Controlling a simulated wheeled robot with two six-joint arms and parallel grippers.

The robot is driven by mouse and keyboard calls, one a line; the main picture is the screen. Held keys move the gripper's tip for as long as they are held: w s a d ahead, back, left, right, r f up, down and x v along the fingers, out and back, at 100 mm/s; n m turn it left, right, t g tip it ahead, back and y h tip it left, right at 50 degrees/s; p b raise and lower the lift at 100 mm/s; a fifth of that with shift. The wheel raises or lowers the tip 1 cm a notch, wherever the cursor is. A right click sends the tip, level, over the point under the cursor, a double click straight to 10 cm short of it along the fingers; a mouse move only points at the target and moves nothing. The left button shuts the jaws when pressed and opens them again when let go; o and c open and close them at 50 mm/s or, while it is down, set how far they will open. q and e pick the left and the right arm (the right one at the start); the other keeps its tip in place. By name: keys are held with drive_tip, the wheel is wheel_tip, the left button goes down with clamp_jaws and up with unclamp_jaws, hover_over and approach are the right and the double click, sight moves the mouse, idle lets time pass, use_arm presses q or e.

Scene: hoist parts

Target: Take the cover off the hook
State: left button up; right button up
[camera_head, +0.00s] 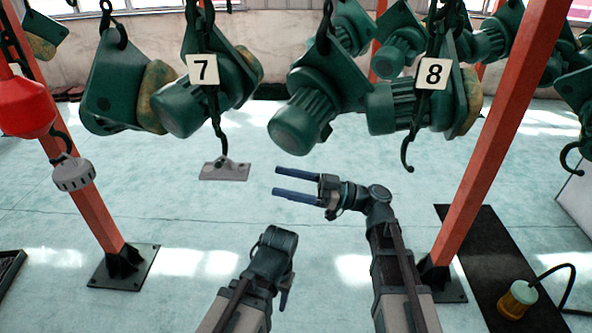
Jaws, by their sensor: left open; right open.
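A flat grey piece (225,171), which looks like the cover, hangs at the lower end of the dark hook (222,140) below the number 7 tag. My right gripper (276,181) is open and empty. Its two blue fingers point left towards the grey piece, with a clear gap in the picture between them. My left gripper (284,299) is lower and nearer, below and right of the grey piece. It points downward, and its fingers are partly hidden by its own wrist. It is open, and I see nothing in it.
A bare hook (407,155) hangs below the number 8 tag. Green hoists (303,120) hang overhead. Orange posts (492,150) stand left and right. A red hoist part (24,106) and a round grey piece (73,174) hang at left. The pale floor between the posts is clear.

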sight(239, 169)
drive_tip(key=shift+o, duration=0.8)
drive_tip(key=shift+w, duration=0.15)
drive_tip(key=shift+p+x, duration=1.3)
drive_tip(key=shift+x, duration=4.1)
drive_tip(key=shift+r, duration=0.1)
clamp_jaws()
